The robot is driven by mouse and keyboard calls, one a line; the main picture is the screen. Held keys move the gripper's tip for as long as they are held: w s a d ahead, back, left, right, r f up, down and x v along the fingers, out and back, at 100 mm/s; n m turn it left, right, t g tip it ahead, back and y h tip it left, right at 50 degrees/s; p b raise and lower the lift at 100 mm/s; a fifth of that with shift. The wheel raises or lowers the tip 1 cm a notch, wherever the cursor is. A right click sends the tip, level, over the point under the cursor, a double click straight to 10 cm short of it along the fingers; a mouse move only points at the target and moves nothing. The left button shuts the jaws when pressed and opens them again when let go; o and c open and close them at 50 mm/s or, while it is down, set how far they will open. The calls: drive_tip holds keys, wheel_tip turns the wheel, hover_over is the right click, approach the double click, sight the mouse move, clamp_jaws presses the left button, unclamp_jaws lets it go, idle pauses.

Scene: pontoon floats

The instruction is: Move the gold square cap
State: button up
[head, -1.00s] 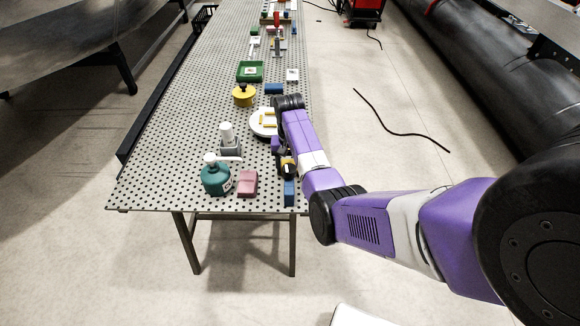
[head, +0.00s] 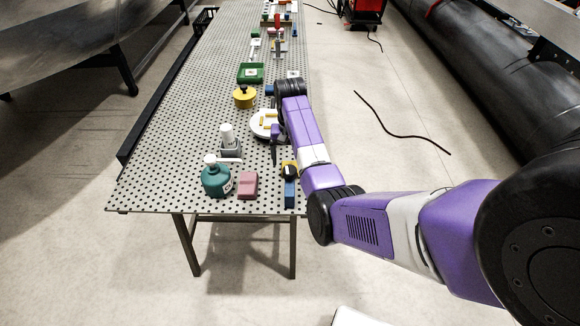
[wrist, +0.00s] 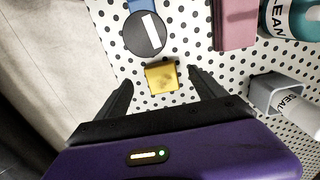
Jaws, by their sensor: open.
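The gold square cap (wrist: 161,77) lies on the perforated table top in the wrist view, close to a black round disc with a white stripe (wrist: 145,33). In the head view the cap (head: 287,164) shows near the table's right edge, behind the black disc. My gripper (wrist: 160,83) is open and empty, one finger to each side of the cap and apart from it. In the head view my gripper (head: 275,150) is partly hidden by my arm, just left of and beyond the cap.
A blue block (head: 290,194), a pink block (head: 247,186), a teal bottle (head: 215,181) and a grey holder with a white bottle (head: 230,148) stand nearby. A white round piece with yellow bars (head: 262,121) lies beyond. The table's right edge is close.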

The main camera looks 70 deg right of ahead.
drive_tip(key=shift+r, duration=1.3)
